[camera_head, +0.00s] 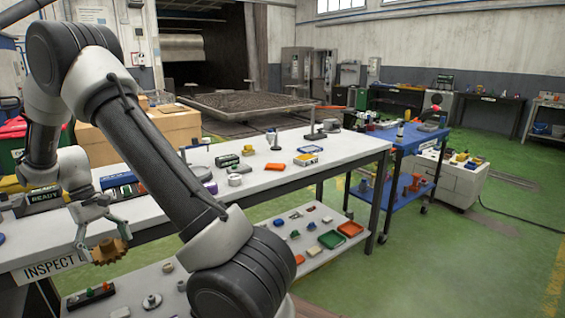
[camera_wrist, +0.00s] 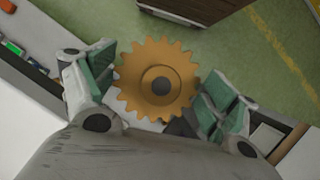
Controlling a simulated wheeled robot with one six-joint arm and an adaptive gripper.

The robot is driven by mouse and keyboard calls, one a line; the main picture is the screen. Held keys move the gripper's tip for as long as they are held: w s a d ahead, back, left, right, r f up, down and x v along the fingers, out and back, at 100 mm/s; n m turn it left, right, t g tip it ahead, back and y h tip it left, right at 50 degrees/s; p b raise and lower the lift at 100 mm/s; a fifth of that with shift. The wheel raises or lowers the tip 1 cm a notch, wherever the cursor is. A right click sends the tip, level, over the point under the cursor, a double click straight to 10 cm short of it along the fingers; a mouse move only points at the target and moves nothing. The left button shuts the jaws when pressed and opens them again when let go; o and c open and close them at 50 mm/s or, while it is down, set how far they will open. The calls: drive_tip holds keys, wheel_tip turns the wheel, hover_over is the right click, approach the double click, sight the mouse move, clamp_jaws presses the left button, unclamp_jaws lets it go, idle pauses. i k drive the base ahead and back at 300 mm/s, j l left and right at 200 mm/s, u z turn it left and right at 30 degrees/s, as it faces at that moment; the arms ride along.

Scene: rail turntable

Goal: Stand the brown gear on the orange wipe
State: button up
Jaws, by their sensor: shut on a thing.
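The brown gear (camera_head: 108,252) is a toothed ring with a hub, held in my gripper (camera_head: 104,232) at the left, by the front edge of the white table near the INSPECT label. In the wrist view the gear (camera_wrist: 157,82) faces the camera between the green pads of my gripper (camera_wrist: 157,90), which is shut on it. Neither shows in the wrist view.
A blue cart (camera_head: 405,150) stands right. My arm hides part of the table.

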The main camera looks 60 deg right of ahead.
sight(274, 165)
drive_tip(key=k+l, duration=0.1)
drive_tip(key=l, duration=0.25)
drive_tip(key=k+l+u, duration=0.1)
drive_tip(key=l, duration=0.25)
drive_tip(key=k+l, duration=0.1)
drive_tip(key=l, duration=0.25)
drive_tip(key=k+l, duration=0.1)
drive_tip(key=l, duration=0.25)
drive_tip(key=k+l+u, duration=0.1)
drive_tip(key=l, duration=0.3)
